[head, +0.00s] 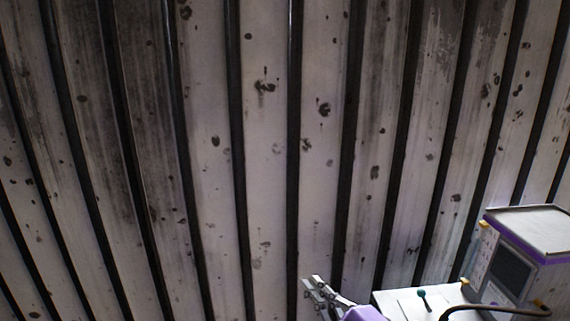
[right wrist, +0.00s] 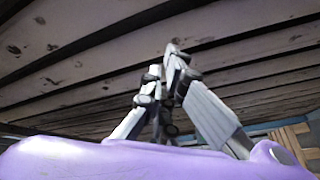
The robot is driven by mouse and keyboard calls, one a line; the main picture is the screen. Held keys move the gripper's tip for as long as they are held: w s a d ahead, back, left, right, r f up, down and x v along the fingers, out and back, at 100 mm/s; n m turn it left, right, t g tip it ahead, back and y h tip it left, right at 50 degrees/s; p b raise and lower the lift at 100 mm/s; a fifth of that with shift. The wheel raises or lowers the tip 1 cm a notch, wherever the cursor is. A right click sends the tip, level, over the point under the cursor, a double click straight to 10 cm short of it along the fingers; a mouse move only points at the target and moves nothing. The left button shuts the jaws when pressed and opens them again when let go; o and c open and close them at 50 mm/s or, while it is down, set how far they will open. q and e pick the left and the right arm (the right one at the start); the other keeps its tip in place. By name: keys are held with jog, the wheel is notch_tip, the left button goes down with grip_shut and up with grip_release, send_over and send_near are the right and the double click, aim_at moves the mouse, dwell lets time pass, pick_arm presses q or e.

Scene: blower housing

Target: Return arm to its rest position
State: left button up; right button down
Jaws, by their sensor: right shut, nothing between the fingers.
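My right gripper (head: 318,288) shows at the bottom edge of the head view, just right of the middle, with part of its purple wrist. It also shows in the right wrist view (right wrist: 166,60), where its grey fingers point up and come together at the tips. It is shut and holds nothing. My left gripper is in neither view.
A stained, slatted wall (head: 265,150) fills most of the head view. A boxy unit with a screen (head: 510,270) and a white surface with a green-topped lever (head: 423,297) stand at the bottom right. A dark hose (head: 490,309) runs there. Wooden boards (right wrist: 292,135) show in the right wrist view.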

jog(key=s+d+f+m+g+h, duration=0.1)
jog(key=s+d+f+m+h, duration=0.2)
jog(key=f, duration=0.4)
jog(key=s+d+f+m+g+h, duration=0.1)
jog(key=s+d+f+m+h, duration=0.15)
jog(key=s+f+m, duration=0.4)
jog(key=s+d+f+m+g+h, duration=0.1)
jog(key=s+d+f+m+h, duration=0.15)
jog(key=f, duration=0.65)
jog(key=s+d+f+m+g, duration=0.1)
jog(key=s+f+m, duration=0.1)
jog(key=s+f, duration=0.2)
jog(key=s+d+f+m+g+h, duration=0.1)
jog(key=s+f, duration=0.3)
jog(key=s, duration=0.6)
jog(key=s+d+f+m+g, duration=0.2)
jog(key=s+f, duration=0.2)
jog(key=s, duration=0.4)
jog(key=shift+m+g+h, duration=0.3)
jog(key=shift+m+h, duration=0.1)
jog(key=shift+f, duration=0.1)
